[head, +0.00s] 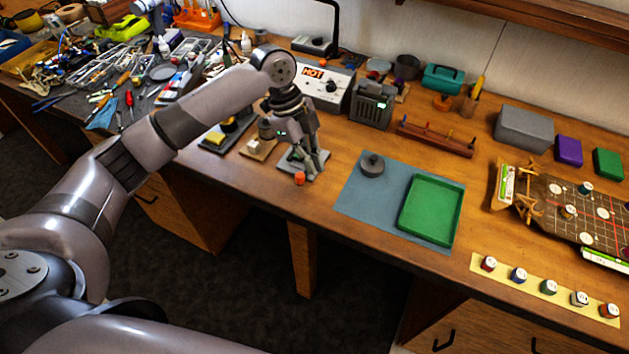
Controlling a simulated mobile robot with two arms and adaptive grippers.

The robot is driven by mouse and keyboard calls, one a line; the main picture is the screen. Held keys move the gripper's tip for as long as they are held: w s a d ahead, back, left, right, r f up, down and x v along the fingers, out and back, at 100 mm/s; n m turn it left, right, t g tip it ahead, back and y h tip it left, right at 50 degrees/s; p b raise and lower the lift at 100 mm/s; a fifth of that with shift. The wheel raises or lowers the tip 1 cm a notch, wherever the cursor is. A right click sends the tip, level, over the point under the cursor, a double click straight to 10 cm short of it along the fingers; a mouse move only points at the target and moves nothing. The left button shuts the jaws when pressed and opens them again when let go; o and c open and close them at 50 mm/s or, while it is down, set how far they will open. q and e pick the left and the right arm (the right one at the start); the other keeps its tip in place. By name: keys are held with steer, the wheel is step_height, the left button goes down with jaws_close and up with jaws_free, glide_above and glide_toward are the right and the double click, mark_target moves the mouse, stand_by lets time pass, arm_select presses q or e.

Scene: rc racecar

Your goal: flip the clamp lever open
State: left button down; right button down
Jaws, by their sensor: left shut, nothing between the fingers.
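A small clamp fixture sits on a grey base plate (292,163) near the front edge of the wooden bench. An orange-red knob (299,178) shows at its near end, apparently the tip of the clamp lever. My left gripper (316,170) points down over the fixture with its fingers shut and empty. Its fingertips are just to the right of the knob; I cannot tell whether they touch the fixture. The gripper hides much of the clamp, so the lever's angle is unclear. My right gripper is not in view.
Small fixtures (257,148) stand left of the clamp. A box labelled HOT (325,87) and a dark grey device (372,105) stand behind. A blue mat (350,206) with a green tray (404,222) lies to the right. Tools clutter the far left.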

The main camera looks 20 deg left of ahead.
arm_select(q)
steer(key=v, duration=0.2)
steer(key=shift+w+r, duration=0.1)
steer(key=shift+r, duration=0.25)
steer(key=shift+a, duration=0.1)
